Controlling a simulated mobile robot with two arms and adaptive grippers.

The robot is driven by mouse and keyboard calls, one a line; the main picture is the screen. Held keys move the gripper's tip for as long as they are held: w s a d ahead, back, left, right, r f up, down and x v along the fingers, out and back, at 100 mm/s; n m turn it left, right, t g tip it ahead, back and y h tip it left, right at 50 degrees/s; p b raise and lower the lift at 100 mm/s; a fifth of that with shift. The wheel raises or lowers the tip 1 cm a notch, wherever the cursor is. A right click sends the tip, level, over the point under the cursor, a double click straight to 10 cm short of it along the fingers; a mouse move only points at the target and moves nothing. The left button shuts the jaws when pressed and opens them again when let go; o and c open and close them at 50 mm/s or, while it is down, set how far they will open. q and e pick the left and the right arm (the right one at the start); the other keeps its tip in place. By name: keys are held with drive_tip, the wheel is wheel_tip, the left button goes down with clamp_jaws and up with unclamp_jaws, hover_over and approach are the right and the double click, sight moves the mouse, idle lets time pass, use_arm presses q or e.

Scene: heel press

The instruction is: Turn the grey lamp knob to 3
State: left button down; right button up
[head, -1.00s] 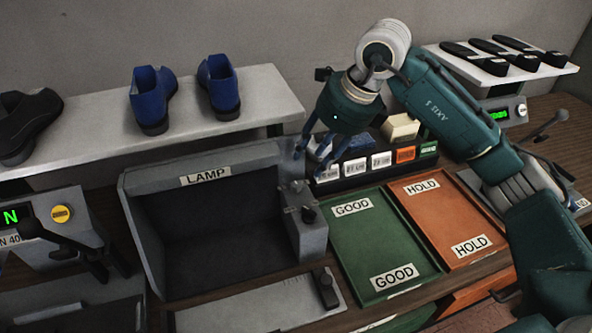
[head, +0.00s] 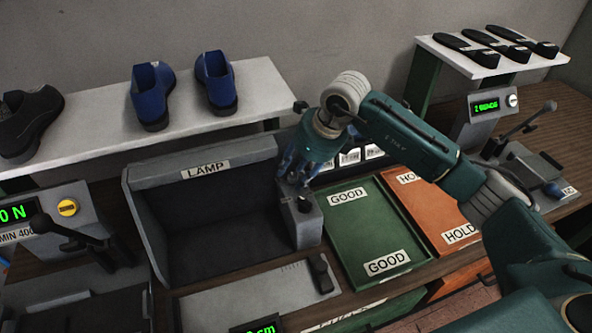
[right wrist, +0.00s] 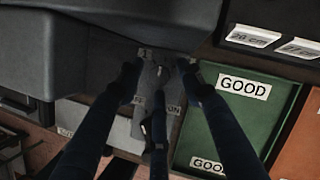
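The grey lamp box (head: 160,210), labelled LAMP, stands on the bench. A narrow grey control block (head: 308,228) is at its right side and carries a dark knob (head: 304,204). My right gripper (head: 296,172) is just above the top of this block and hides much of it. In the right wrist view, its dark blue fingers (right wrist: 158,88) are spread apart over the block, with small grey parts (right wrist: 160,70) between them. My left gripper is not in view.
A green GOOD tray (head: 372,225) and an orange HOLD tray (head: 418,205) lie right of the block. Size-label blocks (head: 350,158) stand behind the trays. A white shelf (head: 190,112) with shoes is at the back left. A grey measuring plate (head: 250,300) lies in front.

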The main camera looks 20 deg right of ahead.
clamp_jaws()
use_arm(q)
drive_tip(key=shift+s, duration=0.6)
use_arm(e)
drive_tip(key=shift+r, duration=0.1)
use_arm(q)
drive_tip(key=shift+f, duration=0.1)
use_arm(e)
drive_tip(key=m+t+h+b, duration=0.1)
drive_tip(key=m+b, duration=0.3)
drive_tip(key=shift+a, duration=0.15)
drive_tip(key=m+h+b, duration=0.1)
drive_tip(key=m+b, duration=0.1)
drive_tip(key=m, duration=0.1)
drive_tip(key=shift+a+b, duration=0.15)
drive_tip(key=shift+b, duration=0.15)
use_arm(q)
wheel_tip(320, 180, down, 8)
drive_tip(key=b, duration=0.1)
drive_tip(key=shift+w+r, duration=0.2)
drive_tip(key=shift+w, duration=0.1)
use_arm(e)
drive_tip(key=shift+r+m+h, duration=0.1)
drive_tip(key=shift+m+h, duration=0.5)
drive_tip(key=shift+m, duration=0.4)
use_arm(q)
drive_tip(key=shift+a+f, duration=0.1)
use_arm(e)
drive_tip(key=shift+r, duration=0.1)
